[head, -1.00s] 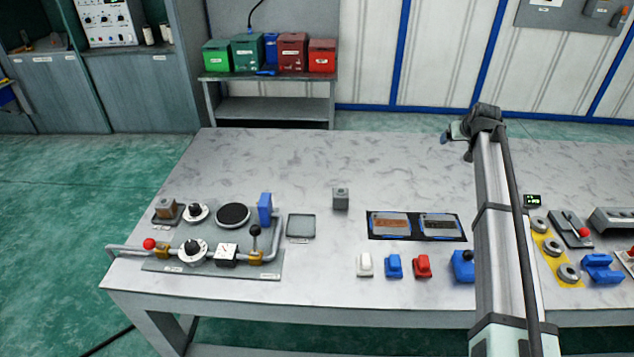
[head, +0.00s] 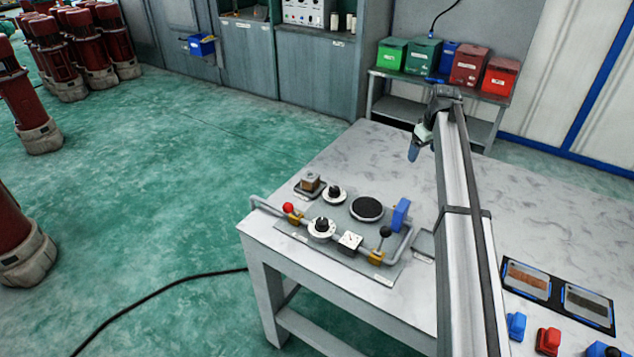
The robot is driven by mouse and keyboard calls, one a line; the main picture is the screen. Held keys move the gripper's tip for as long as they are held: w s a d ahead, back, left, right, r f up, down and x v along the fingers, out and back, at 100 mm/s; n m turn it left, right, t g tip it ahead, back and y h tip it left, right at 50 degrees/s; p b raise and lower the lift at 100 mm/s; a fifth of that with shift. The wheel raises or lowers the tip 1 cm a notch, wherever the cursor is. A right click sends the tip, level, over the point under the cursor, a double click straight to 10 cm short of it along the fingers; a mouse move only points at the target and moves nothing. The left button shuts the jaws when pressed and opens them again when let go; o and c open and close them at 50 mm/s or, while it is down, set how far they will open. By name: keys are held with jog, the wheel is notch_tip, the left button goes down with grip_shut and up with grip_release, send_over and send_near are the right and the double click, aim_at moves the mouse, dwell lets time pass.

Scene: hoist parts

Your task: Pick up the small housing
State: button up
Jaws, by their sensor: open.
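A small grey block, perhaps the small housing, stood on the table in the earlier view; it is not visible now, and my arm crosses about where it stood. A small brown-and-grey box (head: 311,183) sits on a dark plate at the left of the table; I cannot tell if this is the small housing. My gripper (head: 413,153) is open, apparently empty, above the back part of the table. It is apart from the things on the table.
The table (head: 375,150) holds a panel (head: 385,272) with dials, a black round pad (head: 367,208), a pipe and a blue part (head: 400,214). A grey tray (head: 423,243) is partly behind my arm. Red and blue parts lie at front right. Coloured bins (head: 469,64) stand behind.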

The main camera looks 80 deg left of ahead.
jog(key=s+a+n+h, duration=0.1)
jog(key=s+a+n, duration=0.15)
jog(key=s, duration=0.55)
jog(key=s+a+n+h, duration=0.1)
jog(key=s+a, duration=0.3)
jog(key=s, duration=0.4)
jog(key=n+h, duration=0.1)
jog(key=n, duration=0.2)
send_over(310, 174)
jog(key=shift+g, duration=0.4)
notch_tip(310, 174, down, 13)
jog(key=shift+d+r, duration=0.1)
jog(key=shift+r, duration=0.1)
jog(key=c, duration=1.2)
